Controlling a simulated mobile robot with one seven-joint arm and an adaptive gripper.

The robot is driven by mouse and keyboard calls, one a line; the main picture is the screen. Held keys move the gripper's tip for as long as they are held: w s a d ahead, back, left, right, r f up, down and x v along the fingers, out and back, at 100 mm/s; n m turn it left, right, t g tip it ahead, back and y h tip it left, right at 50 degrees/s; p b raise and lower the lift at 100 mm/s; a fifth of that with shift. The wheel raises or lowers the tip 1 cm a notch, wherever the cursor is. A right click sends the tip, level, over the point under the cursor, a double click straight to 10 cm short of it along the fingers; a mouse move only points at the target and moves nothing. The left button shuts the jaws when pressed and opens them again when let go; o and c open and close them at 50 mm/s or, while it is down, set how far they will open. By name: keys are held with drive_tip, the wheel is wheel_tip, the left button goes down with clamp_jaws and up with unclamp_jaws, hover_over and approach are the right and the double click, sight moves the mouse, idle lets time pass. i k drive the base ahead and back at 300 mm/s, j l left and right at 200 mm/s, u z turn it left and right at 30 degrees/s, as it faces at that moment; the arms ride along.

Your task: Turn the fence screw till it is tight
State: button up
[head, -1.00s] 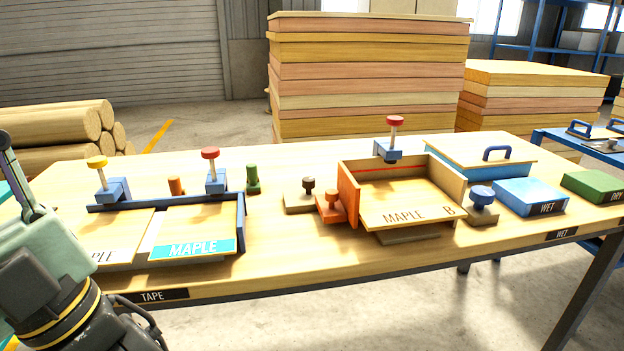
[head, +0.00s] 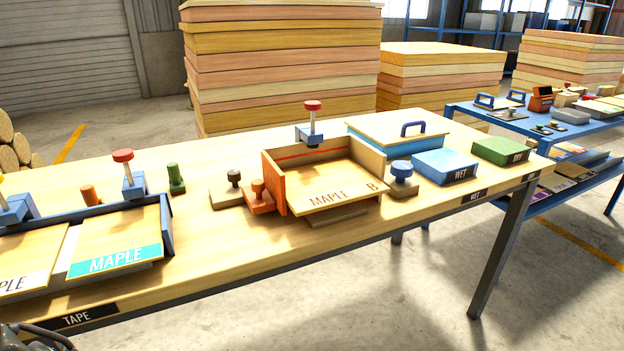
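A veneer sheet marked MAPLE B (head: 335,190) lies in a tray-like jig on the bench. An orange upright fence (head: 273,182) stands at its left, with an orange knob (head: 259,190) on a block beside it. A blue round knob (head: 401,172) stands at the jig's right. A red-topped screw (head: 313,107) stands upright in a blue block at the jig's back edge. I cannot tell how tight any screw or knob is. My gripper is not in view; only a dark part of my arm shows at the lower left corner.
A blue-edged jig (head: 166,225) with MAPLE sheets and red-topped clamp (head: 124,157) is at left. A dark knob (head: 234,179) and green peg (head: 176,178) stand between the jigs. Blue WET (head: 444,162) and green DRY (head: 503,149) pads lie right. The bench front is clear.

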sight(234, 177)
drive_tip(key=i+j+u, duration=0.15)
drive_tip(key=j+u, duration=0.1)
drive_tip(key=j, duration=0.2)
drive_tip(key=i, duration=0.9)
